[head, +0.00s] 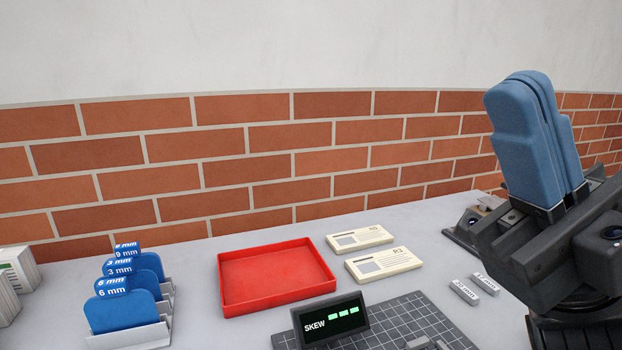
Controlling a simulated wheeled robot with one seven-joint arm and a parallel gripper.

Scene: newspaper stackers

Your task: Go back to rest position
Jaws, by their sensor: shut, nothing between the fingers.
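My gripper (528,92) is at the right of the head view, raised above the table and pointing up. Its two blue fingers are together, with nothing between them. It is apart from everything on the table, and part of the table's right side is hidden behind it and my arm.
On the grey table (220,335) stand a red tray (270,275), empty, two cream cards (383,264), a display reading SKEW (330,318) by a gridded plate (400,325), blue mm-labelled gauges (120,310) in a rack and two small labelled blocks (465,292). A brick wall (240,165) rises behind.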

